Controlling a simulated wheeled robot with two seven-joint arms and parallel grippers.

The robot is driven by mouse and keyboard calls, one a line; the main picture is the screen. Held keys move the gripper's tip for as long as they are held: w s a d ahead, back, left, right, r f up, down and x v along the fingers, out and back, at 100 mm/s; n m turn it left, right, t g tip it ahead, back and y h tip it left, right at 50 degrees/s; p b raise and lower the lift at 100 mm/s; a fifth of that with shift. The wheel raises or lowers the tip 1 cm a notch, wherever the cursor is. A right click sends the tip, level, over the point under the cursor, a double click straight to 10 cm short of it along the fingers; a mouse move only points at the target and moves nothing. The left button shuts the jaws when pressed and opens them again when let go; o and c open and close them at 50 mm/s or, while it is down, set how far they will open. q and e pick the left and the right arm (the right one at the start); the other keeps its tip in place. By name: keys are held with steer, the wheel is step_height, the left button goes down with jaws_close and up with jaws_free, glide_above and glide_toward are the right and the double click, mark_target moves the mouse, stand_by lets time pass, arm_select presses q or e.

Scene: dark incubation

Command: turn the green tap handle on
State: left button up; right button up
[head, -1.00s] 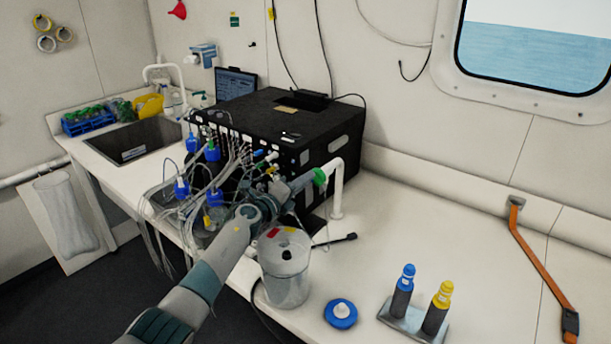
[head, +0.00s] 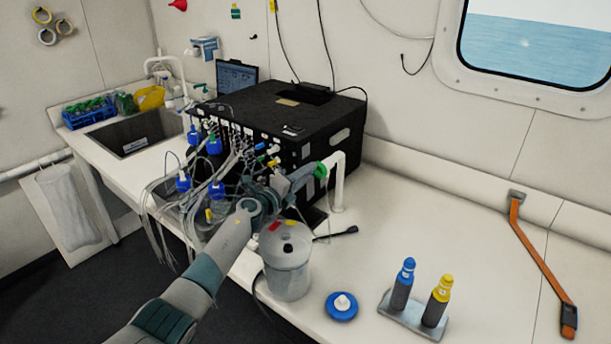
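The green tap handle (head: 321,170) sits on a white curved tap (head: 339,185) that stands on the bench, at the right front of the black box. My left arm comes in from the lower left, and my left gripper (head: 304,177) points right at the handle, close to it. Whether the fingers touch the handle cannot be told. The fingers are small and partly lost against the black box, so their opening is unclear. My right gripper is not in view.
The black box (head: 290,110) with many tubes and blue-capped bottles stands behind my arm. A clear lidded jar (head: 287,272) stands just right of my forearm. A blue-and-white cap (head: 341,307) and two bottles in a holder (head: 412,318) are at front.

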arm_select(q)
steer(key=shift+a, duration=0.1)
steer(key=p+v, duration=0.4)
steer(key=v, duration=1.3)
steer(key=shift+s+p, duration=0.15)
steer(key=shift+p, duration=0.15)
